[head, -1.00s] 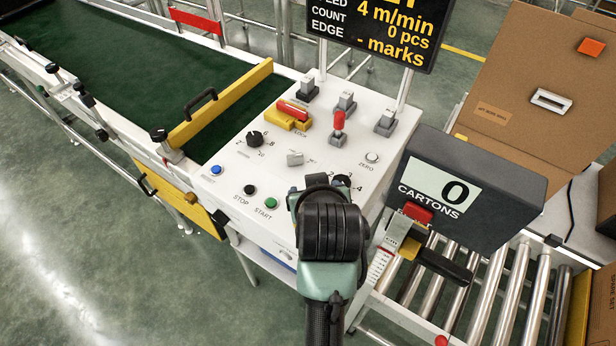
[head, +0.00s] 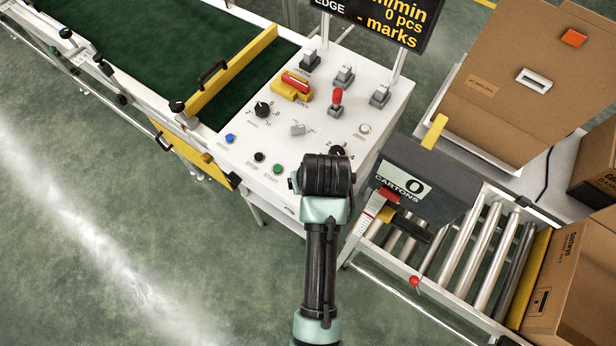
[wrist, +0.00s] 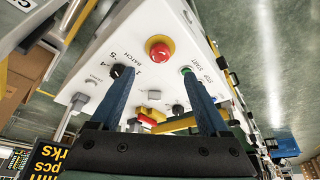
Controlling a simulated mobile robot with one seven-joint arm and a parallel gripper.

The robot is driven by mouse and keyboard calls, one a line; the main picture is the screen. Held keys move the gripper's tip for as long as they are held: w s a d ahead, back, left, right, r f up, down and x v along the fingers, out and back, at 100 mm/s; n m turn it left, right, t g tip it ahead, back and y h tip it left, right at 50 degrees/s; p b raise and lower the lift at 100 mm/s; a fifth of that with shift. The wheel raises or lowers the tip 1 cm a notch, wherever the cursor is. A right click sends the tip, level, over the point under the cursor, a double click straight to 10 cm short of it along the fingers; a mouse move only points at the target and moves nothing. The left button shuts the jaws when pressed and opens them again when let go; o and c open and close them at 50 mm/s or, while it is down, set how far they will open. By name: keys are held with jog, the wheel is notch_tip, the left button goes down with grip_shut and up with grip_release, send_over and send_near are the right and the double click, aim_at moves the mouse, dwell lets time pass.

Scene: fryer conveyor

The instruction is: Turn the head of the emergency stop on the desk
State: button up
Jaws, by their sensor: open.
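The emergency stop (wrist: 160,52) shows in the wrist view as a round red head on a yellow collar, on the white sloped desk panel (wrist: 118,40). In the head view it is not visible; my arm covers part of the panel's front right. My gripper (wrist: 158,71) is open and empty. Its two blue fingers point toward the panel, and in the picture the red head appears between and just beyond their tips. The gap in depth is hard to judge. In the head view my wrist hangs over the panel's front edge and hides the fingers.
Around the stop are a green start button (head: 278,168), a black stop button (head: 259,157), a black dial (head: 262,109) and a red-capped lever (head: 336,97). A dark cartons counter (head: 428,180) stands right of the panel, above the rollers (head: 468,245). Open floor lies at the left.

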jog(key=x, duration=0.9)
grip_shut()
